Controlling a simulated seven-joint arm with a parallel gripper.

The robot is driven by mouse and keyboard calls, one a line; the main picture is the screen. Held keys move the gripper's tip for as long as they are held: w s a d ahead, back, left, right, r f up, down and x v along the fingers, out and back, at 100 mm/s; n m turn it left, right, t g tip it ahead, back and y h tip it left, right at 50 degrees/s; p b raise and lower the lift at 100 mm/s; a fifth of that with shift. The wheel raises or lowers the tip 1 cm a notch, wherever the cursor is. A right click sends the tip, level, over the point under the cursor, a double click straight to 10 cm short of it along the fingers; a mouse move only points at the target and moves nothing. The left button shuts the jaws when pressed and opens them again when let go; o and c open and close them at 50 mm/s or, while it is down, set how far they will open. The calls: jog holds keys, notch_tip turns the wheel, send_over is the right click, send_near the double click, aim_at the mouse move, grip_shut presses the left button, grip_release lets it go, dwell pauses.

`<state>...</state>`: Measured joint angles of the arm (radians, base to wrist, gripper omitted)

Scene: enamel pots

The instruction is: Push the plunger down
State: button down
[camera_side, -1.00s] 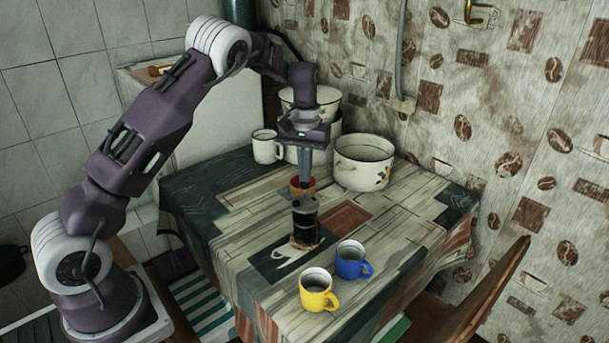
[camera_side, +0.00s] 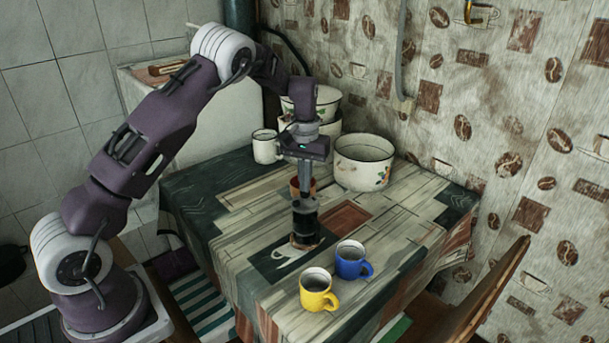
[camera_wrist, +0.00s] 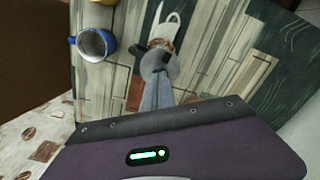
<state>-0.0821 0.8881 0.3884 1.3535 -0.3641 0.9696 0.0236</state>
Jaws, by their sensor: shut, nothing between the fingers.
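A dark French press (camera_side: 305,222) stands upright on the table in the side view. In the wrist view its round top (camera_wrist: 158,58) shows just past my fingertips. My gripper (camera_side: 305,194) points down, shut and empty, with its fingertips at the top of the press. The shut fingers also show in the wrist view (camera_wrist: 157,82). The plunger knob is hidden by the fingers, so I cannot tell whether they touch it or how far down the plunger is.
A blue mug (camera_side: 351,262) and a yellow mug (camera_side: 317,293) stand in front of the press. A small orange-brown cup (camera_side: 294,188) is close behind it. A white pot (camera_side: 362,165) and a white mug (camera_side: 265,149) stand farther back. The table's left side is clear.

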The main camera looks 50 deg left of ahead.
jog(key=shift+f, duration=1.05)
notch_tip(320, 180, up, 8)
jog(key=shift+r, duration=0.1)
